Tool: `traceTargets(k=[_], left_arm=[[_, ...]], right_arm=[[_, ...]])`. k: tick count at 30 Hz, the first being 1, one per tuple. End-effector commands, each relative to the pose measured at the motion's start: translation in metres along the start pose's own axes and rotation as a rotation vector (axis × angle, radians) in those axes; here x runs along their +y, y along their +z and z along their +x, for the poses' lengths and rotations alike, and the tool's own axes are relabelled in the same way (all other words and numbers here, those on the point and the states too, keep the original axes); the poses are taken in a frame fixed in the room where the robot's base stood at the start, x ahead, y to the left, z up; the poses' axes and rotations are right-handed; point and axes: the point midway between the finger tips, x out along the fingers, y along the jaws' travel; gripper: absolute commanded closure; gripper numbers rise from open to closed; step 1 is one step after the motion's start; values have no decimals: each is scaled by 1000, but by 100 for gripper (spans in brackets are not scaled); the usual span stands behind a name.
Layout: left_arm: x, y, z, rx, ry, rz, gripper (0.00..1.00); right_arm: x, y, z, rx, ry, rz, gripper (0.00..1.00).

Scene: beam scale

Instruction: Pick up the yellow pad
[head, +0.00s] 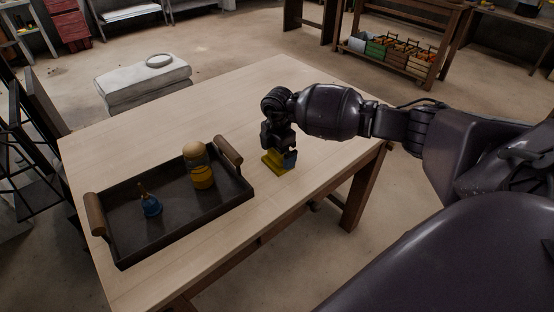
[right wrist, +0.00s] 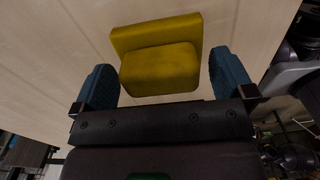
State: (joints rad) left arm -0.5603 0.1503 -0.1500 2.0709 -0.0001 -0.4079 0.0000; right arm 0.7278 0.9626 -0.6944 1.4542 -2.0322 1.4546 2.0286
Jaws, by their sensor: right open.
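The yellow pad (head: 275,162) lies on the wooden table, to the right of the dark tray. In the right wrist view the yellow pad (right wrist: 158,56) shows as a flat piece with a thicker block on its near side. My right gripper (head: 281,152) is over the pad, pointing down. In the right wrist view its two blue fingers (right wrist: 164,84) are apart, one on each side of the pad's near block, with gaps visible. Part of the pad is hidden by the gripper in the head view. My left gripper is not in view.
A dark tray (head: 118,245) with wooden handles stands on the table (head: 235,107). The table behind the tray is clear.

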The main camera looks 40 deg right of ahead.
Motion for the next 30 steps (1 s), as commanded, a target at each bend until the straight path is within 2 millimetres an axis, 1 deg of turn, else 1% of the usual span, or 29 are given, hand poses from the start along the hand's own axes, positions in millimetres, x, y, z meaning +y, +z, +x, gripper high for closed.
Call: traceTargets(k=[6, 16, 22, 25, 28, 30], left_arm=[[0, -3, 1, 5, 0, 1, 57], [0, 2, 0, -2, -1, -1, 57], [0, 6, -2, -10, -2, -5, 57], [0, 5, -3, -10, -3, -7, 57], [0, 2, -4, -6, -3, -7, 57], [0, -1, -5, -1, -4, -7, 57]], right_arm=[[0, 0, 0, 0, 2, 0, 0], [0, 0, 0, 0, 2, 0, 51], [0, 0, -1, 0, 3, 0, 51], [1, 0, -5, 0, 4, 0, 51], [1, 0, -15, 0, 6, 0, 51], [1, 1, -27, -1, 8, 0, 51]])
